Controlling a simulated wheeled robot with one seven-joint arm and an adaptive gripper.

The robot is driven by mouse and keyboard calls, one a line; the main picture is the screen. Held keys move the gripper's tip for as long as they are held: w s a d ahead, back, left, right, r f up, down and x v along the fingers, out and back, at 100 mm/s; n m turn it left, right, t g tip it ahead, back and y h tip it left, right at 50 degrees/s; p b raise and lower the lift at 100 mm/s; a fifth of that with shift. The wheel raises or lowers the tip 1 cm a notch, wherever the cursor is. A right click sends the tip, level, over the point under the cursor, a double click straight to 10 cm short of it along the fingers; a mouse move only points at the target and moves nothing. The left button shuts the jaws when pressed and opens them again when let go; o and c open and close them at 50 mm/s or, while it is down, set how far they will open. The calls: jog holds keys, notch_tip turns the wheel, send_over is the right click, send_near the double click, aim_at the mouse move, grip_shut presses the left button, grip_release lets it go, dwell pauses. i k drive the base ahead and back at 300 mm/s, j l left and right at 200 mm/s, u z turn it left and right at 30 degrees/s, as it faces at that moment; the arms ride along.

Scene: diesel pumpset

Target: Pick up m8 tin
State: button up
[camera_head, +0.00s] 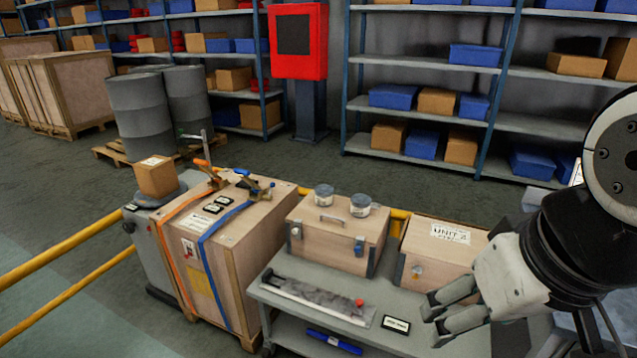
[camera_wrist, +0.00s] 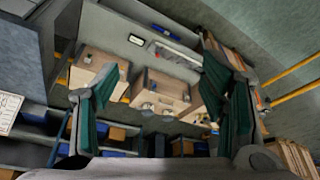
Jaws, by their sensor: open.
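Two small round grey tins with lids stand on the lid of a wooden case (camera_head: 335,245). One is the left tin (camera_head: 324,195), the other the right tin (camera_head: 360,206). Their labels are too small to read, so I cannot tell which is the m8 tin. My gripper (camera_head: 434,317) is open and empty, to the right of and nearer than the tins, apart from them. In the wrist view my gripper (camera_wrist: 160,105) has its fingers spread wide, with the wooden case (camera_wrist: 165,90) seen upside down between them at a distance.
The case stands on a grey cart (camera_head: 350,325) beside a second wooden case (camera_head: 440,250) marked UNIT. A tray with a grey strip (camera_head: 318,300) and a small dark label plate (camera_head: 396,324) lie in front. A strapped crate (camera_head: 225,240) stands left. A yellow rail (camera_head: 65,245) runs behind.

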aim_at(324, 192)
jog(key=i+j+z, duration=0.15)
jog(key=i+j, duration=0.2)
jog(key=i+j+z, duration=0.1)
jog(key=i+j, duration=0.25)
jog(key=i+j+z, duration=0.15)
jog(key=i+j, duration=0.2)
jog(key=j, duration=0.15)
jog(key=i+j+z, duration=0.1)
jog(key=i+j, duration=0.2)
jog(key=j, duration=0.15)
jog(key=i+j+z, duration=0.15)
jog(key=i+j, duration=0.15)
jog(key=j, duration=0.2)
